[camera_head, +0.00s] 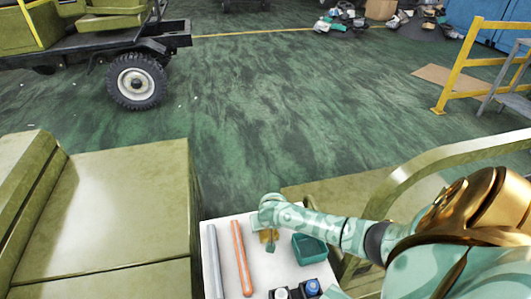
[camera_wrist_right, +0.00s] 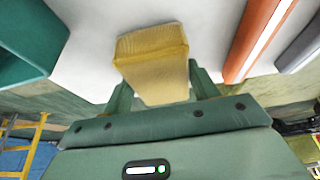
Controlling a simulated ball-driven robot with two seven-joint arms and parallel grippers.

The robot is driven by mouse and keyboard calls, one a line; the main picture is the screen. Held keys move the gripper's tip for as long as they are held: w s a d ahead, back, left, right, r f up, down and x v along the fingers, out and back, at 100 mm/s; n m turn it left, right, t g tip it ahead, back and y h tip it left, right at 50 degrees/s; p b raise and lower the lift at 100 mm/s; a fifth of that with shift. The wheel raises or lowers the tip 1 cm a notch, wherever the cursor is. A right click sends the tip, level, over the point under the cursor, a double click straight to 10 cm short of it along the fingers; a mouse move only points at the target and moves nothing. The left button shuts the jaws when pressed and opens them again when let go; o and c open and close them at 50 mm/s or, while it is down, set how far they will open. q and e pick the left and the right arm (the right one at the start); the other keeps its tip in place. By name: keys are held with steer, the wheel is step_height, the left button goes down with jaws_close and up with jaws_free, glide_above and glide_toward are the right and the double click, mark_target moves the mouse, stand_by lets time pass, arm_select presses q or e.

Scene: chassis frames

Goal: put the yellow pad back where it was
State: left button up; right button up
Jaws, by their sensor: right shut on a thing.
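The yellow pad (camera_wrist_right: 152,48) is a block held between the fingers of my right gripper (camera_wrist_right: 160,82) in the right wrist view. My left gripper is not in view.
An orange bar (camera_head: 241,258) and a grey bar (camera_head: 214,262) lie left of the gripper. A teal open bin (camera_head: 309,248) stands to its right. A blue-topped dark item (camera_head: 312,287) and a white-topped one (camera_head: 281,293) are at the near edge.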

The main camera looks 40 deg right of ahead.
steer(key=o, duration=0.9)
steer(key=shift+c, duration=0.2)
steer(key=p+v, duration=0.7)
steer(key=v, duration=0.5)
